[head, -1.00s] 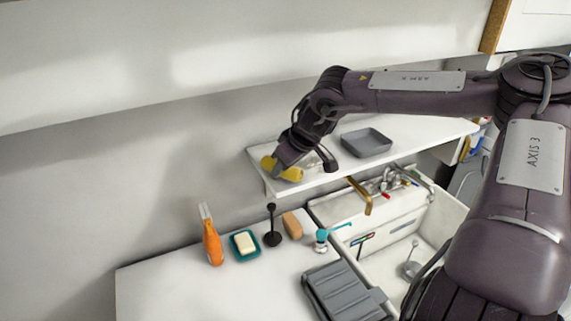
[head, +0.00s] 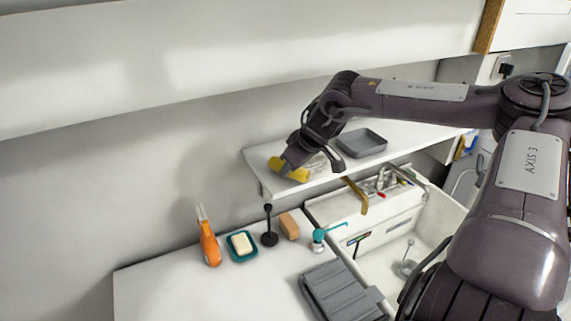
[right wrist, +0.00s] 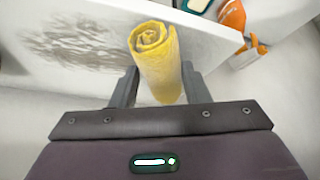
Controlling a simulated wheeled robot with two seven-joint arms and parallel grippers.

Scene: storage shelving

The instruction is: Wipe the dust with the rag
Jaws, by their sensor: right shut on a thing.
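The rag (right wrist: 160,70) is yellow and rolled up. In the right wrist view it stands between the two fingers of my right gripper (right wrist: 160,88), which is shut on it. In the head view the rag (head: 298,175) is at the left end of the white shelf (head: 408,140), low at its surface; I cannot tell whether it touches. My right gripper (head: 287,168) partly covers it there. The dust (right wrist: 80,42) is a dark grey smudge on the shelf, left of the rag in the right wrist view. My left gripper is not in view.
A grey tray (head: 361,143) sits on the shelf right of the gripper. Below are an orange-handled tool (head: 210,246), a soap dish (head: 233,254), a black stand (head: 269,237), a brown block (head: 289,226), a teal-topped bottle (head: 318,241) and a sink (head: 440,222).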

